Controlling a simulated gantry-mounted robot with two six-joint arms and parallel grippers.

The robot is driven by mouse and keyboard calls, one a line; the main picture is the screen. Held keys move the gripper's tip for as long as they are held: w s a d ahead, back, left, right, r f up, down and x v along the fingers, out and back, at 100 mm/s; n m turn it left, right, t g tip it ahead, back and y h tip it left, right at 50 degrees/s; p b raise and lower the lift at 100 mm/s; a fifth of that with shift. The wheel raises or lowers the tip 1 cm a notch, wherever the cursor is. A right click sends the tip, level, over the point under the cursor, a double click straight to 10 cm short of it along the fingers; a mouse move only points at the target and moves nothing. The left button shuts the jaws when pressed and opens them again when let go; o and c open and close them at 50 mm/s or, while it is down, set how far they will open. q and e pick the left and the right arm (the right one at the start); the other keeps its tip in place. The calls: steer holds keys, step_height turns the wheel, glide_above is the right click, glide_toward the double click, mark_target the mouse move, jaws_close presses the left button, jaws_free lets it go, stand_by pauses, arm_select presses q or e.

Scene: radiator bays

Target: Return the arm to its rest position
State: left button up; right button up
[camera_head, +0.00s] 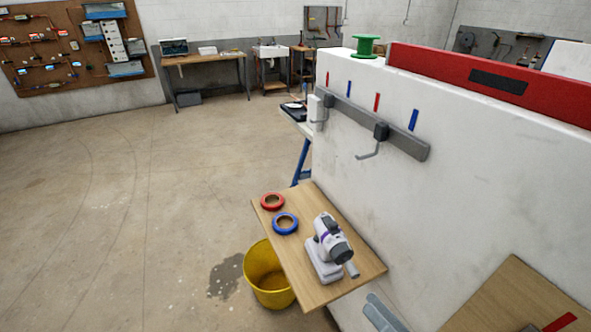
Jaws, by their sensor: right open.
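My right gripper (378,310) shows only in part at the bottom edge, as pale grey-blue pieces just right of the small wooden shelf (348,288). It is open, and I see nothing between its fingers. The rest of my right arm is out of the picture. My left gripper is not in view.
The shelf holds a red tape roll (272,201), a blue tape roll (285,223) and a white drill-like tool (331,240). A yellow bucket (262,285) stands below. Hooks on a grey rail (405,141) stick out from the white wall (470,180). The left floor is clear.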

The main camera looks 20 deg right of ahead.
steer(key=w+a+r+n+y, duration=0.2)
steer(key=a+r+n, duration=0.1)
steer(key=r, duration=0.4)
steer(key=w+a+r+n+y, duration=0.1)
steer(key=a+r+n+y, duration=0.2)
steer(key=r, duration=0.4)
steer(key=w+a+r+n, duration=0.2)
steer(key=a+r+n, duration=0.15)
steer(key=r, duration=0.45)
steer(key=s+d+r+n+t+h, duration=0.25)
steer(key=r+t, duration=0.25)
steer(key=r, duration=0.8)
steer(key=d+r+m+t+h, duration=0.1)
steer(key=d+m+t+h, duration=0.2)
steer(key=d+m+h, duration=0.35)
step_height(320, 180, up, 37)
steer(key=a+n+h+p, duration=0.1)
steer(key=a+p, duration=0.1)
steer(key=p, duration=3.5)
steer(key=shift+s+r+h, duration=0.2)
steer(key=shift+s+h, duration=0.05)
steer(key=shift+h, duration=0.15)
steer(key=shift+n, duration=0.25)
